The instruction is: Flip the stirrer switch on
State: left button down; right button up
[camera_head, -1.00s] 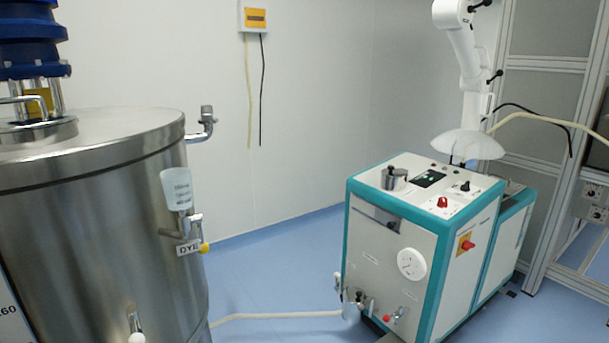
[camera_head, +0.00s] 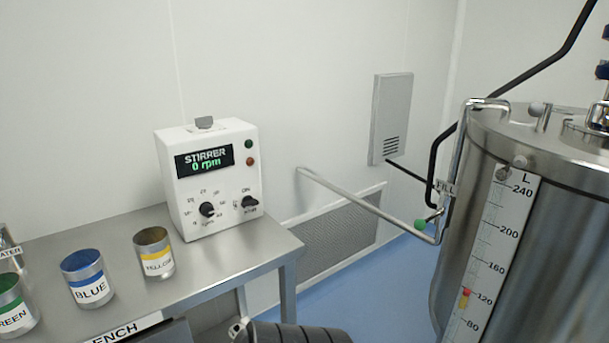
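The stirrer control box (camera_head: 211,178) is white and stands at the right end of a steel bench. Its display (camera_head: 204,160) reads "STIRRER 0 rpm". Below the display are a large black dial (camera_head: 208,209) with numbers around it and, to its right, a smaller black knob (camera_head: 249,202) with small labels that I cannot read fully. A green light (camera_head: 248,144) and a red light (camera_head: 250,161) sit right of the display. A grey piece (camera_head: 204,122) is on top of the box.
The steel bench (camera_head: 236,257) carries cups labelled BLUE (camera_head: 89,288), YELLOW (camera_head: 157,262) and GREEN (camera_head: 14,316). A large steel tank (camera_head: 540,220) with a level scale stands at right. A dark ribbed object (camera_head: 290,333) is at the bottom edge. Blue floor (camera_head: 375,290) lies between bench and tank.

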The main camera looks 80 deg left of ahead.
aim_at(247, 200)
jog(key=u, duration=3.2)
